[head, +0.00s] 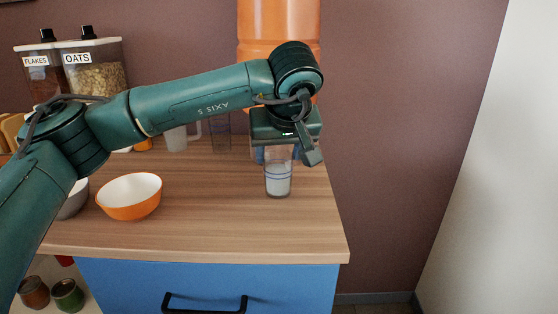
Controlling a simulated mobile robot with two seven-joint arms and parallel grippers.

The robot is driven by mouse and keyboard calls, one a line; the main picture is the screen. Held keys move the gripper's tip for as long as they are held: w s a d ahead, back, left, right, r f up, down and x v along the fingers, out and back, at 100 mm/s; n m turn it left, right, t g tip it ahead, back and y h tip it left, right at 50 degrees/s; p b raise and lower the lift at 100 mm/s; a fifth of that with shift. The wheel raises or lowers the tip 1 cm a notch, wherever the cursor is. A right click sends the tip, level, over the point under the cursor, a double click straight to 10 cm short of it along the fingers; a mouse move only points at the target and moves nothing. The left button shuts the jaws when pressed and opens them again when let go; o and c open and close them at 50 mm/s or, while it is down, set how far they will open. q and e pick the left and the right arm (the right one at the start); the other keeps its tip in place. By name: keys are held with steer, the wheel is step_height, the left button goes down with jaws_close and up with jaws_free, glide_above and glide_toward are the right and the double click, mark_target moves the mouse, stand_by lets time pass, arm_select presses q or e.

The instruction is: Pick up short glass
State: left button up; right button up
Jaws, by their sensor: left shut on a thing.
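The short glass (278,181) is clear with thin blue bands and a whitish lower part. It stands upright at the right part of the wooden counter, or very close above it; I cannot tell which. My left gripper (286,151) comes down from above over its rim and is shut on the glass. The gripper body hides part of the rim, and one finger shows at the right of the glass. My right gripper is not in view.
An orange bowl (130,196) sits on the wooden counter (215,227) at the left. A large orange container (279,24) stands behind my gripper. A frosted cup (176,139) and a taller glass (221,133) stand at the back. The counter's front middle is clear.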

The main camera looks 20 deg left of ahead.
arm_select(q)
steer(key=s+d+r, duration=0.1)
steer(key=s+d, duration=0.3)
steer(key=s, duration=0.4)
steer(key=s+d+r, duration=0.2)
steer(key=s+d, duration=0.2)
steer(key=s, duration=0.4)
steer(key=shift+r+p, duration=0.25)
steer(key=shift+p, duration=0.1)
